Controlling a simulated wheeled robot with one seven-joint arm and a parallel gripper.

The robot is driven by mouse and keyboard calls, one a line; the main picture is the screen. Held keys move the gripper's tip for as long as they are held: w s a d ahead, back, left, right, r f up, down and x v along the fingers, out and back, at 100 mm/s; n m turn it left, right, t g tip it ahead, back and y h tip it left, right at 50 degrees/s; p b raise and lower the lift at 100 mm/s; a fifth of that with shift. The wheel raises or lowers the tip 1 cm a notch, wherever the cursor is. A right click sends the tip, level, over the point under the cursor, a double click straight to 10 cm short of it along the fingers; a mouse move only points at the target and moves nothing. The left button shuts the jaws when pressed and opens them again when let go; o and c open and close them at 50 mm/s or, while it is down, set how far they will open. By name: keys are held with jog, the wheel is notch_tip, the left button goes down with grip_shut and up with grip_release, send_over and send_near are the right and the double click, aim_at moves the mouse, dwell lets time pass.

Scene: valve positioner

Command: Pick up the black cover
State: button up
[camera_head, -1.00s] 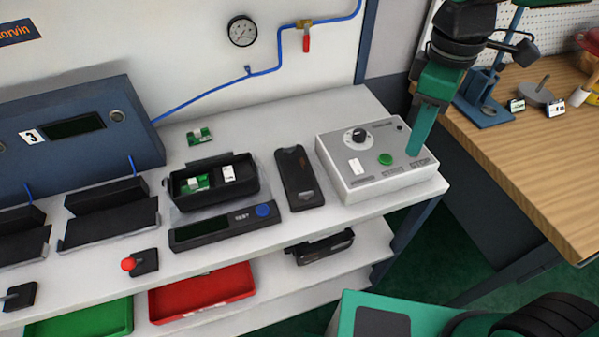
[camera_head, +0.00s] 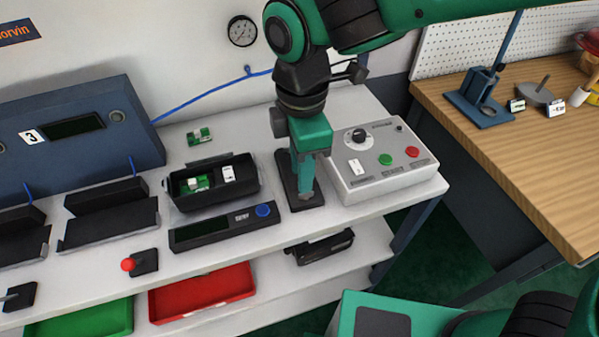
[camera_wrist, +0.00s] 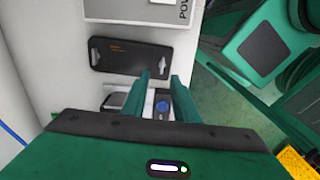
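The black cover (camera_head: 284,168) lies flat on the white bench top, between the black housing with boards in it and the grey control box. My gripper (camera_head: 306,194) points down over it in the head view and hides much of it. In the wrist view the cover (camera_wrist: 128,57) shows as a dark plate with a light notch at each end. My two fingers (camera_wrist: 162,76) are apart with nothing between them, their tips near the cover's edge. I cannot tell how high the tips are above it.
The grey control box (camera_head: 385,182) with a knob and buttons stands close on the right. The black housing (camera_head: 240,193) and the tester with a blue button (camera_head: 207,230) are close on the left. A small green board (camera_head: 200,137) lies behind.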

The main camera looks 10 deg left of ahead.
jog(key=shift+w+d+f, duration=0.1)
jog(key=shift+d+f, duration=0.15)
jog(key=shift+f, duration=1.1)
jog(key=shift+w+d+f, duration=0.1)
jog(key=shift+d+f, duration=0.1)
jog(key=shift+f, duration=1.1)
grip_shut()
